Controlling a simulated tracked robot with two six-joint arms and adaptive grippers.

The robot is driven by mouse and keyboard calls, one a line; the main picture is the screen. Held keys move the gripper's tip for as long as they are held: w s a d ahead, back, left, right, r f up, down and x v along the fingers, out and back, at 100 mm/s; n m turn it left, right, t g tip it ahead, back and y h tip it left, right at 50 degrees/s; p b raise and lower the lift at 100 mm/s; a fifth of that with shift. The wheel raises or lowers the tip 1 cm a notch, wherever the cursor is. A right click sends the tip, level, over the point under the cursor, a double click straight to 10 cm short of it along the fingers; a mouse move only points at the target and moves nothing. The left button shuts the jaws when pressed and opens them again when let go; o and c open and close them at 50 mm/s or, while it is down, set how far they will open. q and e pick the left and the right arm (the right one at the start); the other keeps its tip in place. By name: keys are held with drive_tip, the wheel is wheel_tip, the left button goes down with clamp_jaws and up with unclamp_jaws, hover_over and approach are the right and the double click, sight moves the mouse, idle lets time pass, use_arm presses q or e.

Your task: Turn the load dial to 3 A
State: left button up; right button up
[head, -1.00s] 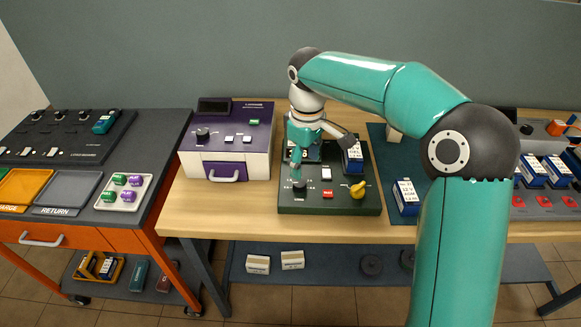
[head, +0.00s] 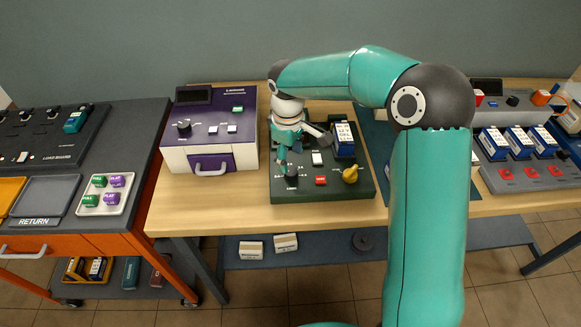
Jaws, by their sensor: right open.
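The green tester board (head: 345,189) lies on the wooden bench. Its load dial (head: 291,182) is a dark round base at the board's front left, with small scale marks around it. My right gripper (head: 286,158) points down over this dial, fingers open. It covers most of the knob, so the pointer's setting and any contact cannot be made out. A blue and white battery (head: 344,139) stands at the back right of the board. My left gripper is not in view.
A purple and white charger (head: 211,140) stands left of the board, with bare bench (head: 225,207) in front. A grey rack (head: 528,178) with several batteries is at the right. An orange cart (head: 100,245) with trays stands at the left.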

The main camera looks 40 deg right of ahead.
sight(291, 171)
wheel_tip(291, 171, down, 6)
drive_tip(key=shift+d+r+p, duration=0.1)
drive_tip(key=shift+d+p, duration=0.05)
drive_tip(key=shift+p, duration=0.15)
drive_tip(key=shift+c, duration=0.2)
drive_tip(key=shift+w, duration=0.1)
drive_tip(key=c, duration=1.1)
